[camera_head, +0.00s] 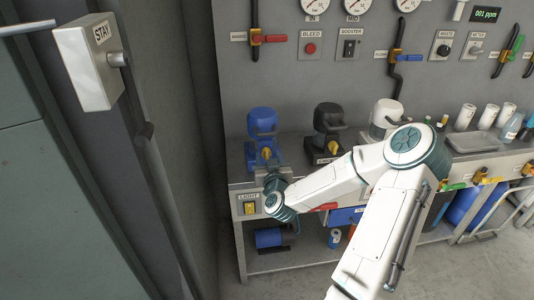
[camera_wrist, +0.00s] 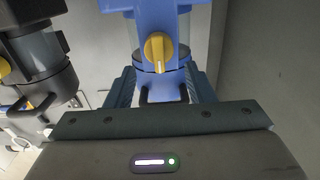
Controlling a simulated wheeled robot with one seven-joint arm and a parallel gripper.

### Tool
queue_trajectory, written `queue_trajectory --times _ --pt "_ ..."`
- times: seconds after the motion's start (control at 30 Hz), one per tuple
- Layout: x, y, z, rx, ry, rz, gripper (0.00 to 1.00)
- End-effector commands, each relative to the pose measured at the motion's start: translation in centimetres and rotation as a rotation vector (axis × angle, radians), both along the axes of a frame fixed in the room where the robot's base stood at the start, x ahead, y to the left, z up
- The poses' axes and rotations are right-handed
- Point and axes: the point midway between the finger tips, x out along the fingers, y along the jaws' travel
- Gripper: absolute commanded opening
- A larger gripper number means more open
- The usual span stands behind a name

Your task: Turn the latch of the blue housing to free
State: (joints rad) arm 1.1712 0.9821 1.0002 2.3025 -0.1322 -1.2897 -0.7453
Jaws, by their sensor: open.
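The blue housing (camera_head: 262,122) stands at the left end of the bench, and its yellow latch (camera_head: 266,153) is on its front. In the wrist view the blue housing (camera_wrist: 155,16) is at the top centre, and the latch (camera_wrist: 157,52) has its grip roughly upright in the picture. My gripper (camera_head: 271,175) is just in front of the blue housing in the head view. In the wrist view my gripper (camera_wrist: 161,76) is open, with one finger on each side of the housing's lower part in the picture. The fingers appear apart from the latch; exact depth is unclear.
A black housing (camera_head: 328,118) with a yellow latch stands right of the blue one, and a white housing (camera_head: 385,112) beyond it. A grey wall (camera_head: 175,90) with a STAY box (camera_head: 88,62) is close on the left. A LIGHT switch (camera_head: 249,208) is on the bench front.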

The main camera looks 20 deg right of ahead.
Motion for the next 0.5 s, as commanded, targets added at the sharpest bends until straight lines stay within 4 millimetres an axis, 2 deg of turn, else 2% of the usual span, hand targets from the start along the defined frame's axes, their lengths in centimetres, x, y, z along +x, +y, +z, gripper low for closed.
queue_trajectory --times 0.2,0.5 --pt "2.2 -0.6 0.0 0.000 0.000 0.000 0.49" --pt "2.7 -0.8 0.0 -0.001 0.000 0.000 0.49"
